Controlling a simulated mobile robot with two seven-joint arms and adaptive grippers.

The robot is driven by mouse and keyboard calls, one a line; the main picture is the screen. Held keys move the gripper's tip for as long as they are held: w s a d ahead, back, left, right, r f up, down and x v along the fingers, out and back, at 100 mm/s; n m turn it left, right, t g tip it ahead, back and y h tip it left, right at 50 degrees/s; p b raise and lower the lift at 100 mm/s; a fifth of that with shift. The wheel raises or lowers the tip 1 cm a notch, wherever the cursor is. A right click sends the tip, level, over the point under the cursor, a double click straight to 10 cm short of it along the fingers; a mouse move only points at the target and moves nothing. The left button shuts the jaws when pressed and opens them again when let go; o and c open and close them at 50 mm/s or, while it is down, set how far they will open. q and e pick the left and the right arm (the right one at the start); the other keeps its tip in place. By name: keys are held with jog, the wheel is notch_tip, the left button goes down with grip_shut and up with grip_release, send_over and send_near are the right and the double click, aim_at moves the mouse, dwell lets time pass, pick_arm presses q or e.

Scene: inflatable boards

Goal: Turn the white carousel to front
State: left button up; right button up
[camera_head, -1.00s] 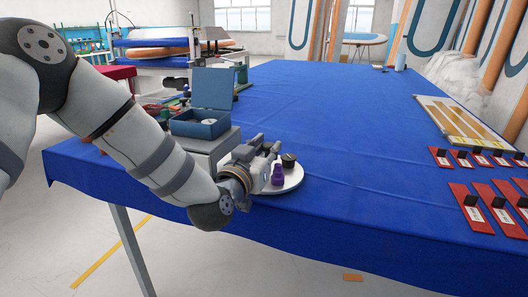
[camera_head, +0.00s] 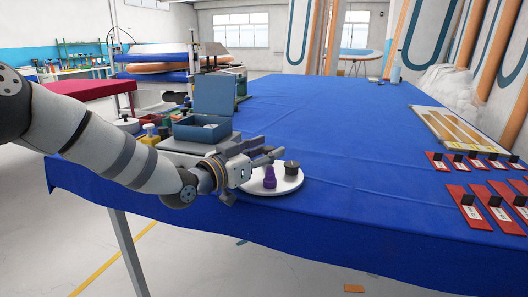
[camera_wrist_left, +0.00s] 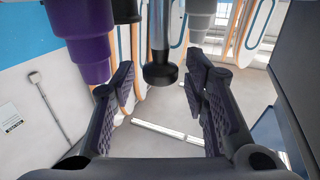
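The white carousel (camera_head: 292,185) is a round plate on the blue table near its front edge. A purple fitting (camera_head: 270,178) stands at its front left and a dark round fitting (camera_head: 291,168) at its right. My left gripper (camera_head: 276,154) reaches over its back left part, which it hides. In the left wrist view, my left gripper's fingers (camera_wrist_left: 163,100) are spread apart. A black knob on a metal post (camera_wrist_left: 160,74) shows between or beyond them, touching neither visibly. The purple fitting (camera_wrist_left: 82,35) is at upper left, outside the fingers. My right gripper is not in view.
An open blue box (camera_head: 203,130) on a grey base stands left of the carousel, behind my left arm. Red plates with black blocks (camera_head: 487,207) and a framed panel (camera_head: 462,128) lie at the right. The middle of the blue table (camera_head: 345,130) is clear.

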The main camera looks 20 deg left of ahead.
pick_arm(q)
jog(key=v, duration=1.2)
